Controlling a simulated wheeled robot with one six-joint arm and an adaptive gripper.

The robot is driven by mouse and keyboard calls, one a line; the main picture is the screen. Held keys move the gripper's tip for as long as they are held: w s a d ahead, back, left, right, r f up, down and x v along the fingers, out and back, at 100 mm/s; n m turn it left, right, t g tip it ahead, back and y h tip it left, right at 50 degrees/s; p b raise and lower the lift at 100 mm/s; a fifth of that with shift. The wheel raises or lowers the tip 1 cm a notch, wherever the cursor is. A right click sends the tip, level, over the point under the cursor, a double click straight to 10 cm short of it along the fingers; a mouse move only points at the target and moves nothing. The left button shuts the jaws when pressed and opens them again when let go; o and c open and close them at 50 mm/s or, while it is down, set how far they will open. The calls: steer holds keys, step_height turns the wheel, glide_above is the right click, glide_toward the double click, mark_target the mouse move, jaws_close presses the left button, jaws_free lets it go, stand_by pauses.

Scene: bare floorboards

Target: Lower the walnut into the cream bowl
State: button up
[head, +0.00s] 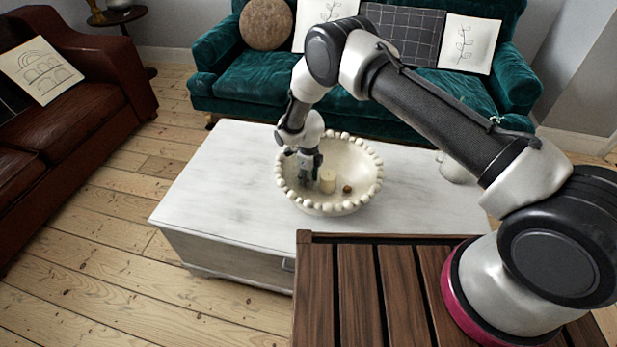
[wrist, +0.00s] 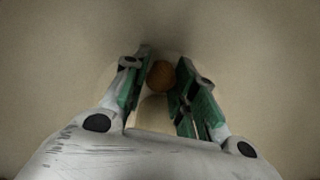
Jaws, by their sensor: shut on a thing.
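The cream bowl (head: 362,160), with a beaded rim, stands on the white table. My gripper (head: 308,181) points down inside its left part. In the wrist view the walnut (wrist: 160,74), brown and round, sits between the fingertips of my gripper (wrist: 161,72), which is shut on it. My fingers hide the held walnut in the head view. I cannot tell whether it touches the bowl floor. A cream cylinder (head: 328,180) stands in the bowl just right of my fingers; it also shows below the walnut in the wrist view (wrist: 153,112).
A small brown round thing (head: 347,188) lies in the bowl right of the cylinder. The white table (head: 222,190) is clear left of the bowl. A pale jar (head: 454,168) stands right of it. A green sofa (head: 265,75) is behind, a brown sofa (head: 90,110) at left.

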steer(key=o, duration=0.8)
